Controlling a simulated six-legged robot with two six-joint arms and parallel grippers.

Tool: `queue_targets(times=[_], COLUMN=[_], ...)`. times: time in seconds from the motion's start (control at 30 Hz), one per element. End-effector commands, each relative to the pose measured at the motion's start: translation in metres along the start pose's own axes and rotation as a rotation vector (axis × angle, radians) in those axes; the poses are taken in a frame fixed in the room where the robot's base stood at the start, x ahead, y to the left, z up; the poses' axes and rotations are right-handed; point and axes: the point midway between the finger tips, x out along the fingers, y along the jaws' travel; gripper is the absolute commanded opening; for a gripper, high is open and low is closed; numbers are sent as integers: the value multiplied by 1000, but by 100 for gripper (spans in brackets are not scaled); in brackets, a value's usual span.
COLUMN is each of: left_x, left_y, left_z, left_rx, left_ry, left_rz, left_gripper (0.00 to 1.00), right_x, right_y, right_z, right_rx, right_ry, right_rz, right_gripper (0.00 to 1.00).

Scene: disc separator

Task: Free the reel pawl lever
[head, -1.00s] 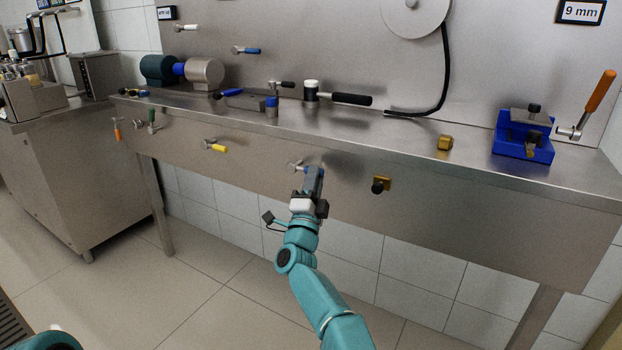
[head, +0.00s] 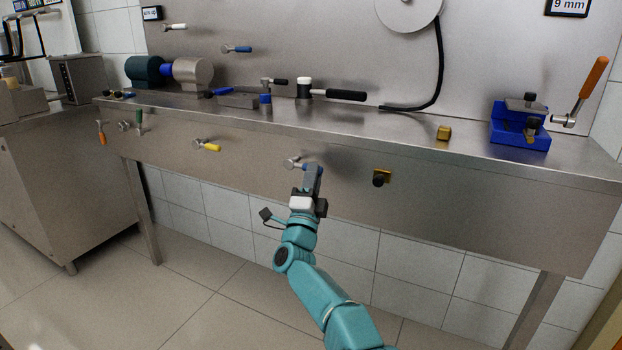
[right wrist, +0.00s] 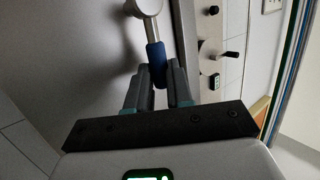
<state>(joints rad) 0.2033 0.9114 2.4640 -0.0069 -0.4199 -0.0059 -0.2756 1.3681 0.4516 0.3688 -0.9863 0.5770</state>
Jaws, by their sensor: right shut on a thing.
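A lever with a metal hub (head: 292,162) and a blue grip sits on the front panel of the steel bench. My right gripper (head: 312,172) reaches up to it from below. In the right wrist view the blue grip (right wrist: 155,55) lies between the fingers of my right gripper (right wrist: 158,74), which are shut on it. The round metal hub (right wrist: 149,7) shows beyond the grip. A pale reel disc (head: 408,10) with a black hose hangs on the back panel. No label marks which lever is the reel pawl lever. My left gripper is out of view.
A yellow-handled lever (head: 207,145) is to the left on the front panel, and a black knob on a brass plate (head: 381,178) to the right. On the bench (head: 400,138) stand a blue clamp block (head: 519,125), a brass block (head: 444,133) and a black-handled lever (head: 340,94).

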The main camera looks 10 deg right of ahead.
Motion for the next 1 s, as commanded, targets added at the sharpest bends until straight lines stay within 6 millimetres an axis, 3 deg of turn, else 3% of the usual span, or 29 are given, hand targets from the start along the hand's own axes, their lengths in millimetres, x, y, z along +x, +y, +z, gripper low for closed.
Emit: queue_targets(times=[0.03, 0.07, 0.1, 0.57, 0.8, 0.97, 1.0], left_x=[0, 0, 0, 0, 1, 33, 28], left_y=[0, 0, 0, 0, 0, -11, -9], left_z=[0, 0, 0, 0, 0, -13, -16], left_rx=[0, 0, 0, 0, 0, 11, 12], left_ry=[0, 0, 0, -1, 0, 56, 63], left_rz=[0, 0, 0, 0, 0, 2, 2], left_gripper=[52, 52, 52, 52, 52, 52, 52], right_x=[-2, -2, -2, -6, -25, -55, -59], right_y=[1, 1, 2, 1, 1, 8, 3], right_z=[2, 2, 2, 5, 4, 5, 5], right_rx=[2, 2, 1, -1, -2, 1, -1], right_ry=[0, 0, 0, 0, -3, -2, -3], right_rz=[0, 0, 0, 3, 4, 2, 4], right_gripper=[0, 24, 32, 32, 32, 32, 32])
